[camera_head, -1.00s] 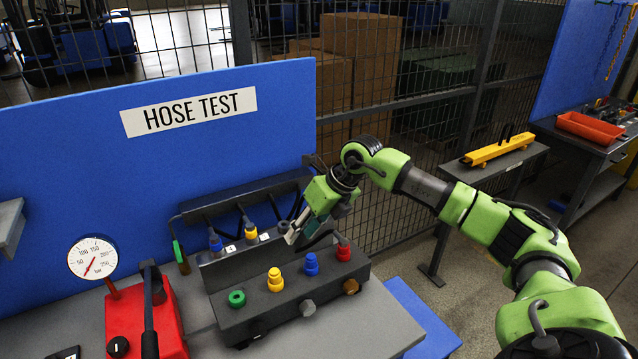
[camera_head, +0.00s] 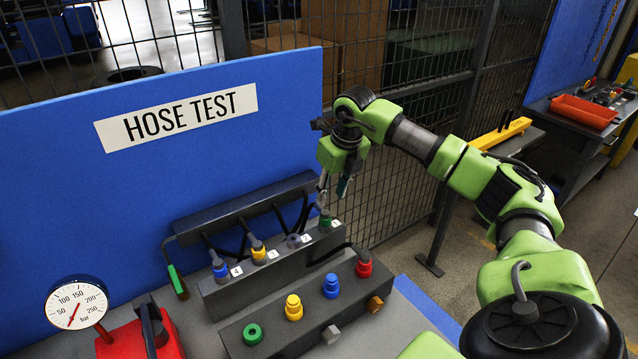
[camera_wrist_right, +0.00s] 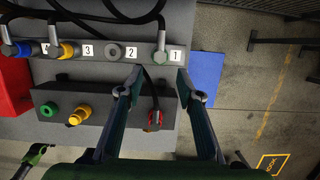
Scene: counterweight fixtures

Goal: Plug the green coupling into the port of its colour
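The green coupling (camera_head: 325,217) stands upright in the rack spot labelled 1, with a dark hose behind it. It also shows in the right wrist view (camera_wrist_right: 160,56). My right gripper (camera_head: 333,190) is just above it, pointing down. In the right wrist view the fingers (camera_wrist_right: 160,76) are spread and empty, with the coupling between and beyond the tips; no contact is visible. The green port (camera_head: 253,334) is the leftmost on the front block and looks empty; it also shows in the right wrist view (camera_wrist_right: 47,109). A green and black part at that view's lower left may be my left gripper.
Blue (camera_head: 220,267) and yellow (camera_head: 258,249) couplings stand in the rack, left of a grey socket (camera_head: 294,241). The yellow (camera_head: 293,307) and blue (camera_head: 330,285) ports look free. A hose reaches the red port (camera_head: 363,268). A red gauge unit (camera_head: 130,342) stands left.

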